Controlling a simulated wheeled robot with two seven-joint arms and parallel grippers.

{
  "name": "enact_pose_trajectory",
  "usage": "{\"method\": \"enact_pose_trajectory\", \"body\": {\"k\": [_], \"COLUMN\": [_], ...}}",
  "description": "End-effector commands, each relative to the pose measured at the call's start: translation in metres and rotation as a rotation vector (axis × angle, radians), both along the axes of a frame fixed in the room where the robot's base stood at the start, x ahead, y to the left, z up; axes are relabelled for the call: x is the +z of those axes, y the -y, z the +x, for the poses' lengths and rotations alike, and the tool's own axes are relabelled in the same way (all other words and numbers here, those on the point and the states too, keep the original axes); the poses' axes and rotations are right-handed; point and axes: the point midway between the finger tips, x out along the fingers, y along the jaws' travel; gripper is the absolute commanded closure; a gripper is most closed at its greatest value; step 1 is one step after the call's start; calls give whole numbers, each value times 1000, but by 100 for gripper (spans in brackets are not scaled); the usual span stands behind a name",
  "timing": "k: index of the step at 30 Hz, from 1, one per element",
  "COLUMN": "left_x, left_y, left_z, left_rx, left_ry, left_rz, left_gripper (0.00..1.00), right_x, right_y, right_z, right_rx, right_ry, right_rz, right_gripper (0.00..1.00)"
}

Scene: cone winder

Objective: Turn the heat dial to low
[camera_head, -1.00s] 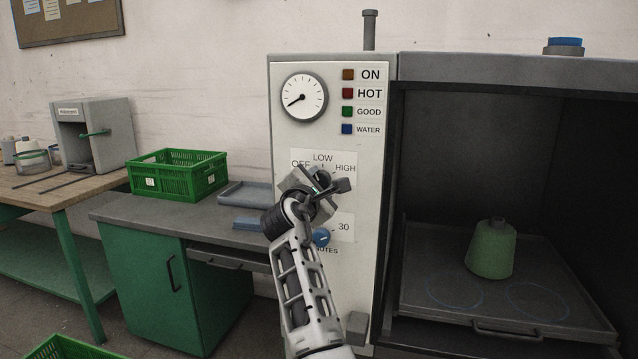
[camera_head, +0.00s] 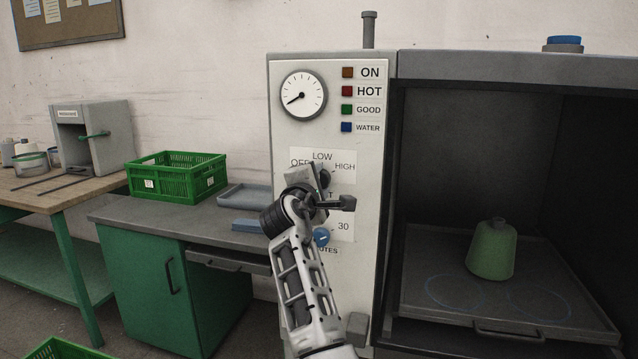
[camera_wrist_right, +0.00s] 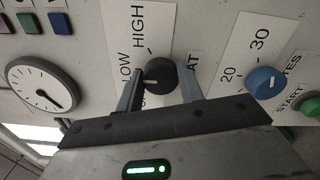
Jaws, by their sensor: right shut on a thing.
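The heat dial (camera_wrist_right: 160,75) is a round black knob on the control panel, below a label with OFF, LOW and HIGH. My right gripper (camera_wrist_right: 161,85) is shut on it, one finger on each side. In the right wrist view a white pointer mark on the dial points left, roughly toward the LOW lettering. In the head view my right gripper (camera_head: 324,185) hides most of the dial (camera_head: 326,173) and part of its label. My left gripper is not in view.
A blue minutes dial (camera_head: 321,237) sits just below, close to my right wrist; a green start button (camera_wrist_right: 309,107) is near it. A round gauge (camera_head: 303,96) and lamps are above. Right of the panel, an open chamber holds a green cone (camera_head: 491,250) on a tray.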

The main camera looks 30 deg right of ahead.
Motion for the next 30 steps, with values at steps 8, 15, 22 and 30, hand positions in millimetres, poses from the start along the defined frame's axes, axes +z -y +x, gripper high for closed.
{"method": "enact_pose_trajectory", "body": {"k": [8, 15, 22, 30], "left_x": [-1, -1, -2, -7], "left_y": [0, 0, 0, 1], "left_z": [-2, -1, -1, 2], "left_rx": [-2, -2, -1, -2], "left_ry": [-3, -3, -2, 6], "left_rz": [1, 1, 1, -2], "left_gripper": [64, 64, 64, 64], "right_x": [-2, -1, -2, -4], "right_y": [0, 0, -7, -50], "right_z": [0, 0, -5, -41], "right_rx": [-1, 0, 1, 4], "right_ry": [-5, -3, -2, 0], "right_rz": [3, 0, 0, 3], "right_gripper": [57, 41, 41, 41]}}
